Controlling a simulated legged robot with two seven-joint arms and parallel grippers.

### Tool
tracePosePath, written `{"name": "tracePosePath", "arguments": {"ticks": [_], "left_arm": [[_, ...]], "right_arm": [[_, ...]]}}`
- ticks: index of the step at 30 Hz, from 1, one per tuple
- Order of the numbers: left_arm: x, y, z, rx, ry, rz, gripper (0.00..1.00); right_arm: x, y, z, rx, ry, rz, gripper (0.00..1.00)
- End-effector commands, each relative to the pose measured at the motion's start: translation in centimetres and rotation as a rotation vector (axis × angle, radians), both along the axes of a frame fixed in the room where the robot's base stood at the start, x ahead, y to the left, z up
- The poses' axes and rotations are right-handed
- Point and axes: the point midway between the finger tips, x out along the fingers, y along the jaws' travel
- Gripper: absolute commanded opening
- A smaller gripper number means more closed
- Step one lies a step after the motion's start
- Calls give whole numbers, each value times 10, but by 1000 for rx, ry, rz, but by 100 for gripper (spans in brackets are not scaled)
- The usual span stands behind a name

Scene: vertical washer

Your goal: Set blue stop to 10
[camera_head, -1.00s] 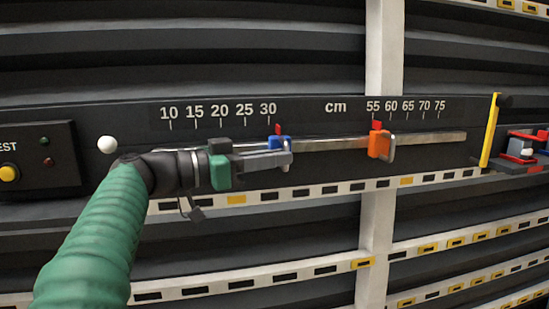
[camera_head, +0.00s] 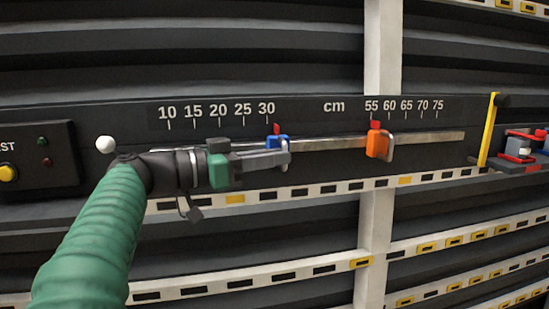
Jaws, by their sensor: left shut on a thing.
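The blue stop (camera_head: 277,141) with a red top sits on the metal rail (camera_head: 430,139), a little right of the 30 mark on the scale (camera_head: 217,114). My left gripper (camera_head: 284,156) reaches in from the left along the front of the rail. Its fingers are shut on the blue stop and hide its lower part. The 10 mark is at the left end of the scale, above my wrist. The right gripper is not in view.
An orange stop (camera_head: 376,144) with a red top sits near 55 on the same rail. A yellow lever (camera_head: 488,130) stands at the right end. A white ball knob (camera_head: 106,143) and a panel with a yellow button (camera_head: 8,173) are at the left.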

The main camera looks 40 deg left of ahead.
Motion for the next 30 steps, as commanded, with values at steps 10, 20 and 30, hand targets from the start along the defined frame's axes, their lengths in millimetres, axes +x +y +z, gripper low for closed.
{"name": "tracePosePath", "arguments": {"ticks": [10,20,30], "left_arm": [[0,2,-1,-1,3,5,0],[0,1,-1,0,1,3,20],[0,1,0,-1,0,2,20]], "right_arm": [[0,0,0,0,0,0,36],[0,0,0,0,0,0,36],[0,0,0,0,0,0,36]]}}
